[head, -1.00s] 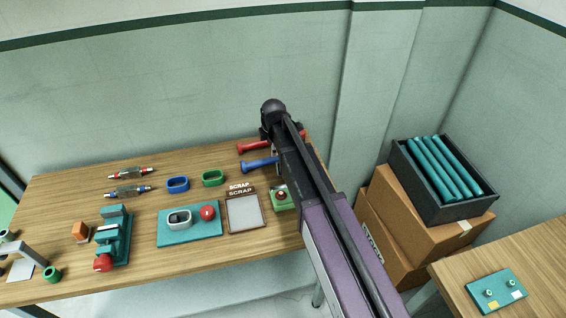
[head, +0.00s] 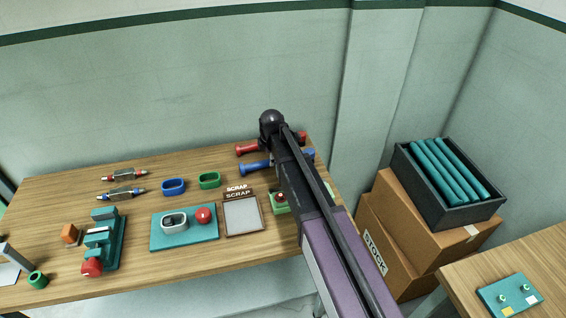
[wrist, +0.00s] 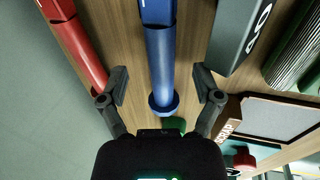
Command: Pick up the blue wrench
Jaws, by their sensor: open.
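The blue wrench (head: 253,168) lies on the wooden table near its right end, its middle hidden behind my arm in the head view. In the wrist view the blue wrench (wrist: 160,58) runs lengthwise down the picture, with a round flared end towards me. My gripper (wrist: 161,86) is open. Its fingers stand on either side of the blue handle, near the flared end, with a visible gap on both sides. In the head view my arm covers the gripper. I cannot tell the height of the fingertips over the table.
A red tool (head: 247,150) lies parallel behind the blue wrench, left in the wrist view. Cardboard boxes (head: 420,222) with a dark crate (head: 455,214) stand right of the table.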

